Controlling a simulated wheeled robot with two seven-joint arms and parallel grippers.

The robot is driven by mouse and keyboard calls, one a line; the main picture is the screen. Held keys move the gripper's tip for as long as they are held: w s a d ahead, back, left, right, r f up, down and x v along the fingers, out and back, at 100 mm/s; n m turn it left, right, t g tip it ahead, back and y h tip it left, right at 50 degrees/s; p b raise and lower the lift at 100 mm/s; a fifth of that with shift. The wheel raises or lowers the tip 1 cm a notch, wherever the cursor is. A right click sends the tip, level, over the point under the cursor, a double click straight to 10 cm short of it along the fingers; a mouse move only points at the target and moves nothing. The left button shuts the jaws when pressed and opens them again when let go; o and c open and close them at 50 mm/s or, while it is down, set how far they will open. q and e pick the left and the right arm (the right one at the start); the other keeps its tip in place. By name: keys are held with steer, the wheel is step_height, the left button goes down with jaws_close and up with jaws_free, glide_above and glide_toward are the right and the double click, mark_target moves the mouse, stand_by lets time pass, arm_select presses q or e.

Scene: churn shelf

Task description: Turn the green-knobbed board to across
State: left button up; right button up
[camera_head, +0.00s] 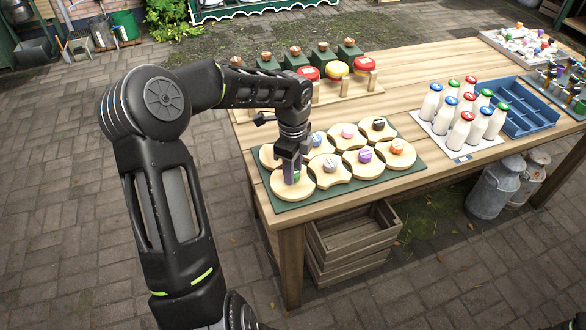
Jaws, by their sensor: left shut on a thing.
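The green-knobbed board (281,190) is a round pale wooden disc at the near left corner of a dark green mat (335,191). A small bit of its green knob (296,176) shows beside my fingers; the rest is hidden, so its direction cannot be read. My left gripper (291,177) points down over this board and is shut on the knob.
Other boards with grey, purple (365,156), orange (397,147), pink and black knobs sit close beside it on the mat. Milk bottles (460,131) and a blue crate (524,122) stand to the right. A rack of jars (337,69) stands behind.

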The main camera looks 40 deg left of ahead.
arm_select(q)
jaws_close()
steer(key=shift+n, duration=0.4)
steer(key=shift+n+b, duration=0.8)
steer(key=shift+n, duration=0.4)
steer(key=n+b, duration=0.1)
steer(key=n, duration=0.3)
steer(key=shift+b, duration=0.4)
steer(key=n+b, duration=0.1)
steer(key=n, duration=0.5)
steer(key=shift+b, duration=0.3)
steer(key=n, duration=0.4)
steer(key=shift+n+b, duration=0.4)
